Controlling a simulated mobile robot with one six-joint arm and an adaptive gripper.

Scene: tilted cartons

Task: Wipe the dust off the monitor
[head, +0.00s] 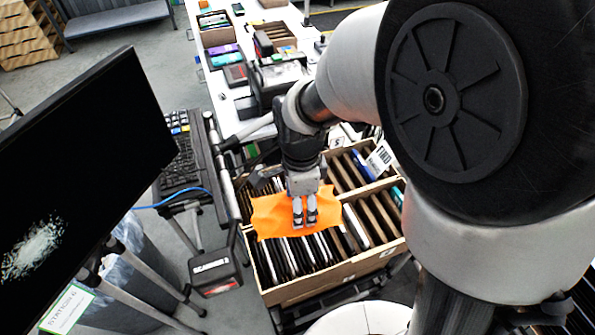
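The monitor (90,150) is a large dark screen at the left, tilted in the picture. A pale, speckled dust patch (35,247) marks its lower left part. An orange cloth (272,217) lies spread, with wavy edges, over the folders in a carton, or just above them. My gripper (304,222) points down over the middle of the cloth, its two fingers close together in front of it. I cannot tell whether the fingers pinch the cloth. My gripper is well to the right of the monitor.
The divided carton (345,268) holds dark folders and stands on a cart. A keyboard (180,160) and blue cable (170,200) are behind the monitor. A black scanner box (215,272) sits below. A white table (235,95) with cartons is at the back. Grey floor lies between.

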